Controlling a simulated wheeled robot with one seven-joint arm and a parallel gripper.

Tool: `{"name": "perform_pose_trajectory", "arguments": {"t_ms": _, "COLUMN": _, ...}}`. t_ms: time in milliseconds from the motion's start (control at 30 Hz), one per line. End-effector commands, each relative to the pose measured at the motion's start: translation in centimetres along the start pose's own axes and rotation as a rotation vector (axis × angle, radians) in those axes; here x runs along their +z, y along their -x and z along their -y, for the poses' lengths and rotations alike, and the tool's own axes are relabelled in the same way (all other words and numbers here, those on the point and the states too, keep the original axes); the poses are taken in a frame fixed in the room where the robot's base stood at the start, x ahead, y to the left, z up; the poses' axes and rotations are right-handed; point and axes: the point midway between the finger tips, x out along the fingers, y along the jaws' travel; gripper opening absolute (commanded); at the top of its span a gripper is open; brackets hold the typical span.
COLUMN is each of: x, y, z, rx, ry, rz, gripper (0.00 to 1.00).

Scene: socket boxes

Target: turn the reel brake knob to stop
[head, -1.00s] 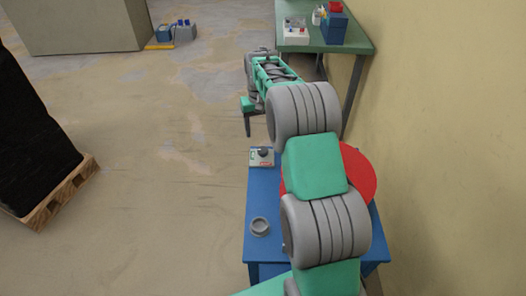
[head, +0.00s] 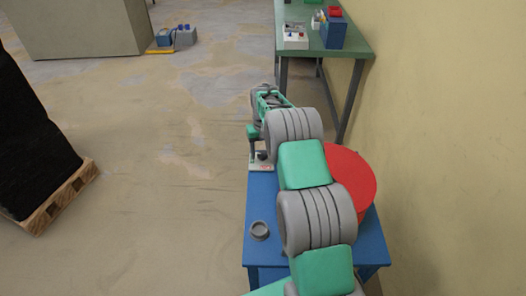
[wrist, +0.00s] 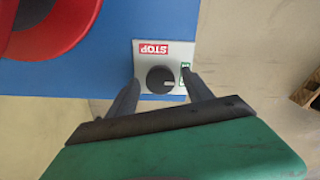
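The reel brake knob (wrist: 160,80) is a dark round knob with a pale pointer line, on a light plate (wrist: 147,59). A red STOP label (wrist: 153,48) is on the plate, and a small green label (wrist: 185,67) sits to the knob's right, where the pointer line aims. My gripper (wrist: 162,82) is open, its two fingers apart on either side of the knob; I cannot tell whether they touch it. In the head view the plate (head: 262,167) shows at the blue table's far left corner, with my gripper (head: 256,156) over it and partly hiding the knob.
The blue table (head: 262,205) carries a red reel (head: 352,185), partly behind my arm, and a grey ring (head: 259,230). A green bench (head: 350,45) stands beyond by the wall. A pallet (head: 62,197) with a black load is at left. The floor between is clear.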

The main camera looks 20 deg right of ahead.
Motion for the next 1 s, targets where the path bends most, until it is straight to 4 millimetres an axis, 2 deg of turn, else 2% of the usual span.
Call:
{"name": "perform_pose_trajectory", "arguments": {"t_ms": 67, "x": 0.0, "y": 0.02, "z": 0.02, "rx": 0.0, "ry": 0.0, "rz": 0.0, "gripper": 0.52}}
{"name": "perform_pose_trajectory", "arguments": {"t_ms": 700, "x": 0.0, "y": 0.05, "z": 0.02, "rx": 0.0, "ry": 0.0, "rz": 0.0, "gripper": 0.0}}
{"name": "perform_pose_trajectory", "arguments": {"t_ms": 1000, "x": -0.02, "y": 0.02, "z": 0.02, "rx": 0.0, "ry": 0.025, "rz": -0.001, "gripper": 0.0}}
